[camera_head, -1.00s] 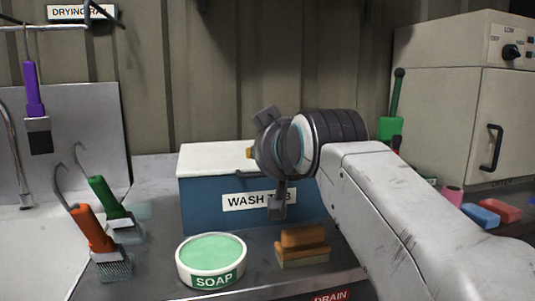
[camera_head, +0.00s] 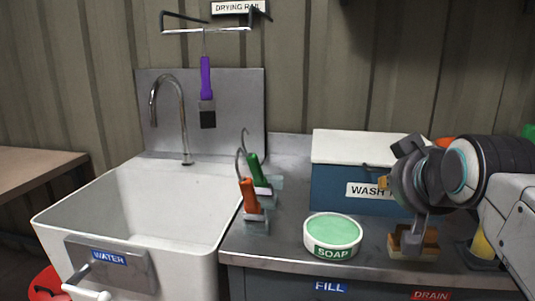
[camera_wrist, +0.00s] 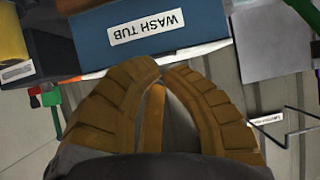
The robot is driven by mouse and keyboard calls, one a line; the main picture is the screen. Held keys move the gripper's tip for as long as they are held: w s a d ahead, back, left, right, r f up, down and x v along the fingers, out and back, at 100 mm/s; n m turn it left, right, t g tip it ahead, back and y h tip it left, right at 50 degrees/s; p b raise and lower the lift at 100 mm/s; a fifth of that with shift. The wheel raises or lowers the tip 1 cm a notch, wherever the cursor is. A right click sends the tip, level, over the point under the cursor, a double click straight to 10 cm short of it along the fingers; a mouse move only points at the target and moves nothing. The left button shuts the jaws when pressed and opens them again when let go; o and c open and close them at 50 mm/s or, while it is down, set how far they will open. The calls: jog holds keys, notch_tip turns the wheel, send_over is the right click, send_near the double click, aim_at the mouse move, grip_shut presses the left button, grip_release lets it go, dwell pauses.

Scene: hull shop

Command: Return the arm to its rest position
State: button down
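My arm reaches in from the right in the head view, with my gripper (camera_head: 384,183) held in front of the wash tub. In the wrist view, the two ridged orange-brown fingers of my gripper (camera_wrist: 165,68) curve together and their tips meet or nearly meet. Nothing shows held between them. The blue wash tub (camera_head: 333,188) with a white lid is partly hidden behind my gripper in the head view. It also shows beyond the fingertips in the wrist view (camera_wrist: 204,22).
Orange (camera_head: 248,196) and green (camera_head: 256,170) brushes stand beside the white sink (camera_head: 130,205). A purple brush (camera_head: 206,78) hangs from the drying rail (camera_head: 207,30). A red bucket (camera_head: 45,287) is low left.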

jog(key=s+a+f+g+p, duration=0.1)
jog(key=s+g+p, duration=0.1)
jog(key=s+p, duration=0.4)
jog(key=s+a+f+n+g+y+p, duration=0.1)
jog(key=s+a+g+p, duration=0.1)
jog(key=s+p, duration=0.5)
jog(key=s+a+f+g+p, duration=0.2)
jog(key=s+g+p, duration=0.2)
jog(key=s+p, duration=0.2)
jog(key=shift+s+a+n+y+p, duration=0.15)
jog(key=shift+s+n+y+p, duration=0.15)
jog(key=shift+p, duration=0.35)
jog(key=shift+f, duration=0.1)
